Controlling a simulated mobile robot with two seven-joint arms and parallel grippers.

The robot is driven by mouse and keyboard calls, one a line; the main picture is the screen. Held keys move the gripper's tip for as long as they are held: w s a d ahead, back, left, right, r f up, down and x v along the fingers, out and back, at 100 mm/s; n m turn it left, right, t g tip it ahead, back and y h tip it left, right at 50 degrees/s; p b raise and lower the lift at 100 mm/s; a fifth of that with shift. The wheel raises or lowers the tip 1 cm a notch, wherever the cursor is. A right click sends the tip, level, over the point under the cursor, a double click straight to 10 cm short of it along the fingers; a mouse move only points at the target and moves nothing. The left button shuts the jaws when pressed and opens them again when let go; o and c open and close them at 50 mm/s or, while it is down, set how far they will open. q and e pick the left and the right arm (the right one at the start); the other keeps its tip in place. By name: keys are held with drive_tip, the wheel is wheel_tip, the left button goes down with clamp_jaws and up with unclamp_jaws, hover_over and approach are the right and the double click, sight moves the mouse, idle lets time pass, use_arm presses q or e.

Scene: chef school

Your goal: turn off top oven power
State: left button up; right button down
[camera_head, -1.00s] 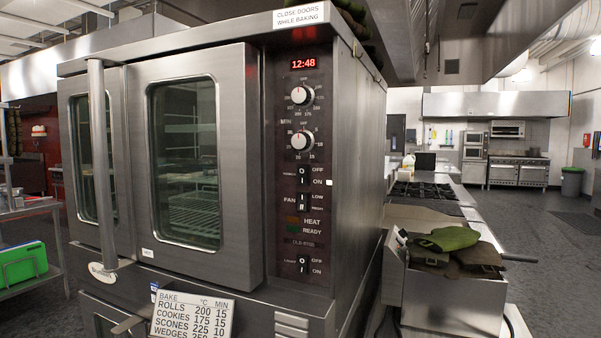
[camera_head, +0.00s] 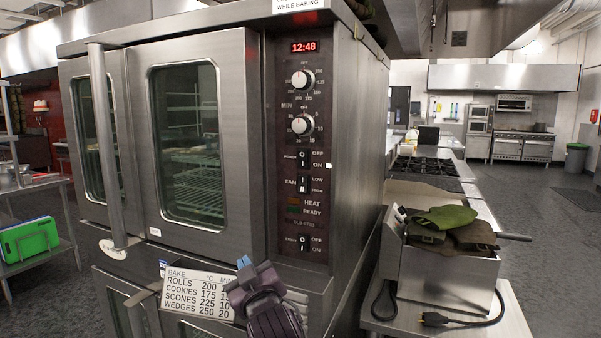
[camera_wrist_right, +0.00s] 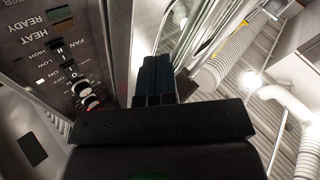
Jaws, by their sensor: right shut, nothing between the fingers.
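The top oven (camera_head: 340,140) stands in front of me with its glass doors shut. Its control panel (camera_head: 304,150) has a red clock reading 12:48, two dials, and rocker switches. The upper switch (camera_head: 301,159), with OFF and ON marks, is the power-like one; its small label is hard to read. A fan switch (camera_head: 302,184) and a lower OFF/ON switch (camera_head: 302,244) sit below it. My right gripper (camera_head: 243,263) is shut and empty, low in front of the bake sign, below and left of the panel. In the right wrist view its fingers (camera_wrist_right: 154,80) are together beside the tilted panel (camera_wrist_right: 62,50). My left gripper is not in view.
The bake sign (camera_head: 197,294) hangs under the oven doors. A long door handle (camera_head: 107,150) sticks out at left. A metal box (camera_head: 450,279) with green cloths (camera_head: 445,217) and a black cord (camera_head: 455,322) stands right of the oven.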

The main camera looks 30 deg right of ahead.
wheel_tip(320, 180, up, 19)
drive_tip(key=w+n+h+p, duration=0.1)
drive_tip(key=w+h+p, duration=0.1)
drive_tip(key=h, duration=0.5)
drive_tip(key=s+d+f+n+g+h, duration=0.1)
drive_tip(key=s+d+n+g+h, duration=0.1)
drive_tip(key=d+g+h, duration=0.3)
drive_tip(key=s+g+h, duration=0.1)
drive_tip(key=g+h, duration=0.1)
drive_tip(key=shift+g, duration=0.3)
drive_tip(key=p, duration=0.2)
approach(304, 155)
drive_tip(key=x, duration=0.6)
drive_tip(key=shift+d+r, duration=0.1)
drive_tip(key=shift+w+d, duration=0.5)
